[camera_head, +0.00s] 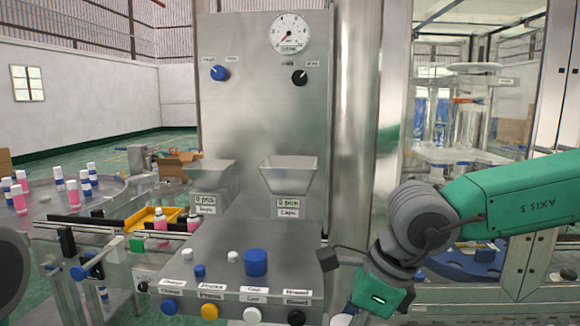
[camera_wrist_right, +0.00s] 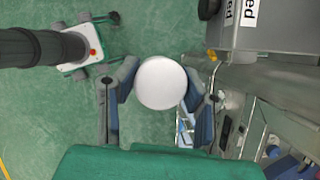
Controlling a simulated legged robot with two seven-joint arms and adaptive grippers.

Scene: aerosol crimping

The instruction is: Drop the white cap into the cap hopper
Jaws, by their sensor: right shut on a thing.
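The white cap (camera_wrist_right: 162,83) shows as a round white disc between the two fingers of my right gripper (camera_wrist_right: 155,88) in the right wrist view. The fingers touch it on both sides. In the head view my right gripper (camera_head: 350,308) is low, at the bottom edge right of the button panel, and a small white patch there may be the cap. The cap hopper (camera_head: 288,178) is a metal funnel on the machine front, labelled "0 pcs Caps". It is above and left of my right gripper. My left gripper is not in view.
A second hopper (camera_head: 210,172) stands left of the cap hopper. The sloping button panel (camera_head: 225,280) below carries blue and white knobs and labelled buttons. A round table (camera_head: 60,205) with pink bottles is at left. A steel column (camera_head: 358,120) and glass enclosure (camera_head: 470,100) stand right.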

